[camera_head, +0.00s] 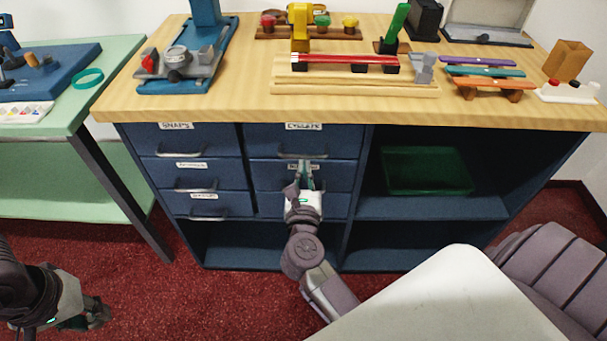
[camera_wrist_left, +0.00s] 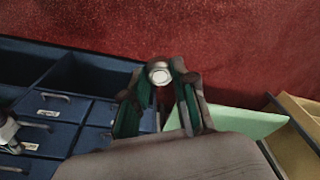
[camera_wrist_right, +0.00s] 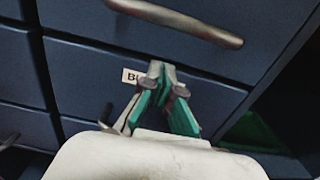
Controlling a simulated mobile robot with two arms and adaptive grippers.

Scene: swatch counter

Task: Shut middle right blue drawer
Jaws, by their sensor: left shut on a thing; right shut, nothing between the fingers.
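The middle right blue drawer (camera_head: 267,175) is in the right column of the counter's drawers, below the top right drawer (camera_head: 340,137). Its front looks about level with the fronts around it; a small gap is hard to judge. My right gripper (camera_head: 305,168) is shut and empty, its fingertips at the drawer front by the white label. In the right wrist view, the fingertips (camera_wrist_right: 165,77) are beside that label (camera_wrist_right: 131,76), partly covering it; contact is unclear. My left gripper (camera_head: 95,312) hangs low at left, shut on a round pale-ended thing (camera_wrist_left: 160,73).
The top drawer's handle (camera_wrist_right: 180,20) lies just above my right fingertips. A green bin (camera_head: 425,170) sits in the open shelf to the right. A green table (camera_head: 110,65) stands at left. Several tools and racks crowd the wooden counter top (camera_head: 240,95).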

